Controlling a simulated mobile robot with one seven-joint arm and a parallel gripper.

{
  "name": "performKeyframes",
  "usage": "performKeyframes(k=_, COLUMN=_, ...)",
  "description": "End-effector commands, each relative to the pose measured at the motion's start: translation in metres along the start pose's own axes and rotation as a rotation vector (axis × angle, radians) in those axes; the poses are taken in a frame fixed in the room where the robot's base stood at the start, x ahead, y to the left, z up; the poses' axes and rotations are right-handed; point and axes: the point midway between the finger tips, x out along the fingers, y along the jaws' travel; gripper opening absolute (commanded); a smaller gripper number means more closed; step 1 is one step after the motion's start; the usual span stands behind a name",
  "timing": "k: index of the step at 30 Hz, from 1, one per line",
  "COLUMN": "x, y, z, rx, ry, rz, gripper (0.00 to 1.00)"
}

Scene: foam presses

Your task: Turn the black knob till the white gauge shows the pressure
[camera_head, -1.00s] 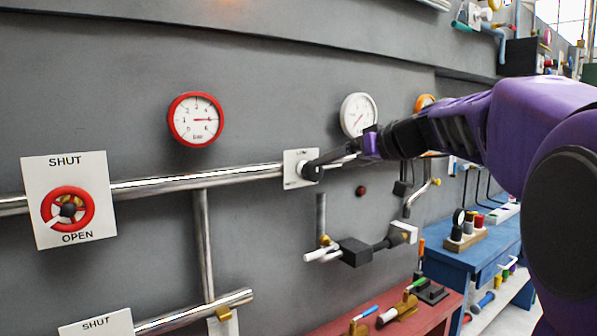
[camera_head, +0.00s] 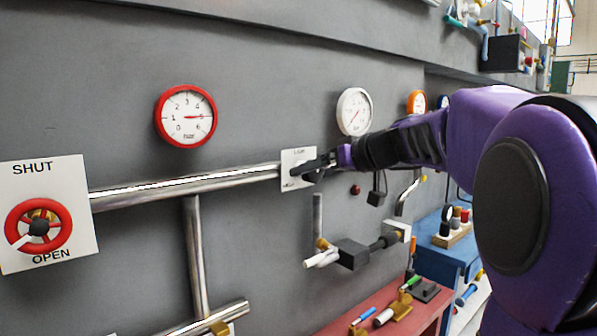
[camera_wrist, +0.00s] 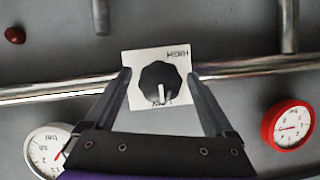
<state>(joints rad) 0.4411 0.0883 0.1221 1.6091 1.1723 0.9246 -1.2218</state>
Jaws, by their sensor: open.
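The black knob (camera_wrist: 160,83) sits on a white plate (camera_wrist: 143,63) on the wall pipe in the wrist view, with a white pointer mark on its face. My gripper (camera_wrist: 159,75) is open, one finger on each side of the knob; I cannot tell whether they touch it. In the head view my gripper (camera_head: 318,166) is at the white plate (camera_head: 290,156) and mostly hides the knob. The white gauge (camera_head: 354,111) hangs on the wall just above and right of the plate, its thin red needle pointing to the lower left. It is partly cut off in the wrist view (camera_wrist: 45,150).
A red gauge (camera_head: 186,116) is on the wall to the left. A red handwheel (camera_head: 38,228) on a SHUT/OPEN plate is at far left. Pipework with a black block (camera_head: 352,253) juts out below my gripper. A red bench (camera_head: 372,315) and a blue bench (camera_head: 440,262) stand below.

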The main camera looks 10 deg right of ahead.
Motion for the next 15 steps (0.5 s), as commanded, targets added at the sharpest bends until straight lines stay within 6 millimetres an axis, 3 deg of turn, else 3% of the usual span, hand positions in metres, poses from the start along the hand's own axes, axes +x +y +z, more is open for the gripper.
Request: performKeyframes(k=15, x=0.0006, y=0.002, z=0.0029, rx=0.0, ry=0.0, rz=0.0, gripper=0.89)
